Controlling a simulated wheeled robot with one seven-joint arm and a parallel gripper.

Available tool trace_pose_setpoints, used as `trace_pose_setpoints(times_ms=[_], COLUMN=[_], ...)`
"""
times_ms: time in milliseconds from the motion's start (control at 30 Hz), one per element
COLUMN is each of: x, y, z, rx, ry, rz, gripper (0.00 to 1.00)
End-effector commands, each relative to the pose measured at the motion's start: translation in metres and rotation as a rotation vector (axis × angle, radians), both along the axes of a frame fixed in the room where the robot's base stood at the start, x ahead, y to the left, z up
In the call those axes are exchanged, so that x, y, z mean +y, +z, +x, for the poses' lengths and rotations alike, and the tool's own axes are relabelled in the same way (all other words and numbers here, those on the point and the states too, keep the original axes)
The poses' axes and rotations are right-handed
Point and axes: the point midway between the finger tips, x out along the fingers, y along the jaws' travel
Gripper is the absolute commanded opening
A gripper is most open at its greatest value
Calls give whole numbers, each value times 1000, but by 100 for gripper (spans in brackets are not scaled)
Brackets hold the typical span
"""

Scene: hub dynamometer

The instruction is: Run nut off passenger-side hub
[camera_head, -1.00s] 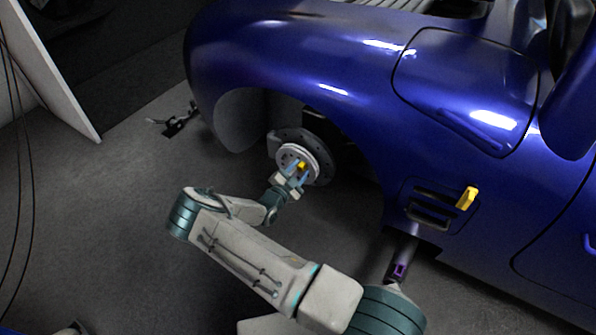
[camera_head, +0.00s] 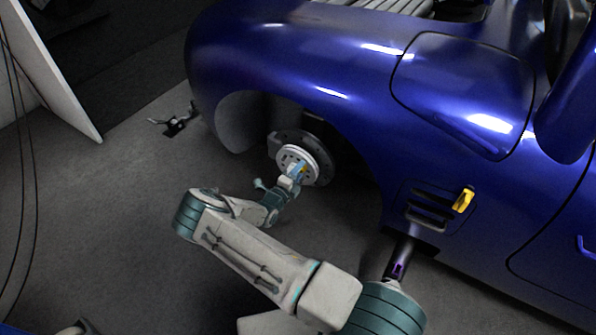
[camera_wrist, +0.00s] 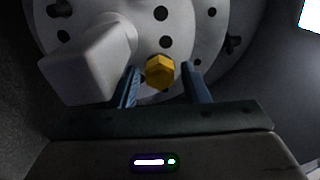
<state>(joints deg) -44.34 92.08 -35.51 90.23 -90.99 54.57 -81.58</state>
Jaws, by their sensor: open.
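The passenger-side hub (camera_head: 290,158) is a light grey disc with holes, in the blue car's open wheel arch. It also shows in the wrist view (camera_wrist: 190,30), filling the upper part. A yellow hex nut (camera_wrist: 160,71) stands out from the hub face in the wrist view. My gripper (camera_wrist: 160,84) is open, with one blue finger on each side of the nut. There appears to be a gap between nut and fingers. In the head view my gripper (camera_head: 296,170) is in front of the hub and mostly hides the nut.
The blue car body (camera_head: 330,70) overhangs the hub. A yellow piece (camera_head: 464,199) sits on the side vent. A purple-marked jack-like post (camera_head: 399,266) stands under the sill. A pale block (camera_wrist: 88,62) is near the hub at left in the wrist view. Floor at left is largely clear.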

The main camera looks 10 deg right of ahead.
Motion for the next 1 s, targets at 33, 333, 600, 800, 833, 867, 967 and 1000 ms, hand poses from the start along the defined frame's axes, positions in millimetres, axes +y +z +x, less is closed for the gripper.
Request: trace_pose_setpoints(times_ms=[33,333,600,800,833,867,967,1000], x=[0,0,0,0,0,0,0,0], y=[0,0,-1,-2,-2,-2,-2,-2], z=[0,0,0,-1,-1,-1,-1,-1], rx=[-16,-30,-13,131,156,180,264,296], ry=[0,0,0,-1,-1,-1,0,0], rz=[16,30,15,-129,-154,-179,-262,-293], gripper=[41,30,0,0,0,0,0,0])
